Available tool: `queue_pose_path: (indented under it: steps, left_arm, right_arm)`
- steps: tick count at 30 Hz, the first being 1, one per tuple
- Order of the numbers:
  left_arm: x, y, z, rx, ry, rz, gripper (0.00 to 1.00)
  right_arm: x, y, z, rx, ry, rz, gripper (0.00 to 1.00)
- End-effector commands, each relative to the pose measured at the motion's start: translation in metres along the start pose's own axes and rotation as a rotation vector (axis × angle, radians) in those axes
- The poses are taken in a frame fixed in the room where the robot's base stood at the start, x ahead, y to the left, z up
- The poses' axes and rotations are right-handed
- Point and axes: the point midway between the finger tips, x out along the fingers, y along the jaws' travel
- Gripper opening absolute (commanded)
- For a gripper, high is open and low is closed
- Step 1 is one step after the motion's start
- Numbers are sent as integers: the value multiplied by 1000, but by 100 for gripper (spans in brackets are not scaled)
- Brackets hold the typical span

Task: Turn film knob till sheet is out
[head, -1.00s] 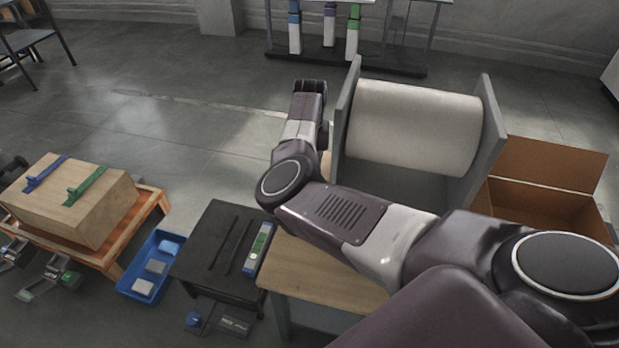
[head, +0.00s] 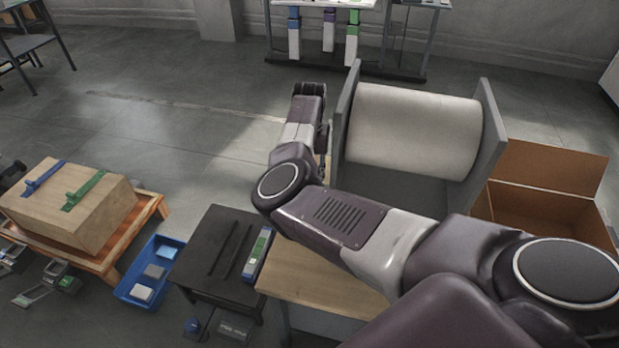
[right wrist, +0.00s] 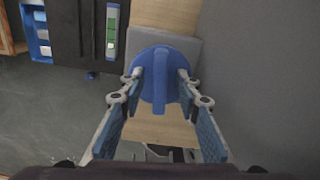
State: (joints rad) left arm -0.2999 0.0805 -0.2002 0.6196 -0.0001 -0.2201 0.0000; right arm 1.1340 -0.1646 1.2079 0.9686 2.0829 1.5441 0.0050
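A large off-white roll (head: 412,130) lies between two grey upright plates (head: 490,140) in the head view. A round blue knob (right wrist: 153,65) with a raised bar across it shows in the right wrist view, against a grey plate. My right gripper (right wrist: 160,84) is open, with its two fingertips on either side of the knob's bar. I cannot tell whether they touch it. In the head view my right arm reaches past the roll's left side, and its fingers and the knob are hidden. My left gripper is not in view. No loose sheet can be made out.
A wooden table (head: 320,280) lies under my arm. A black stand (head: 218,255) with a green-and-blue device (head: 257,255) is beside it. A blue tray (head: 148,272), a wooden crate (head: 75,205) and an open brown box (head: 545,205) stand around.

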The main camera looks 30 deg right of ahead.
Motion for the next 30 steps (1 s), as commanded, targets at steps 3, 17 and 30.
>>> queue_pose_path:
  steps: [3, 17, 30]
  left_arm:
    - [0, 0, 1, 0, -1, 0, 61]
    - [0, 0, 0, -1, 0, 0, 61]
    - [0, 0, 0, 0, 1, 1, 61]
  right_arm:
    - [0, 0, 0, 0, 1, 0, 30]
    - [-69, 1, 1, 0, -3, 3, 30]
    - [-120, 0, 0, -1, 1, 0, 30]
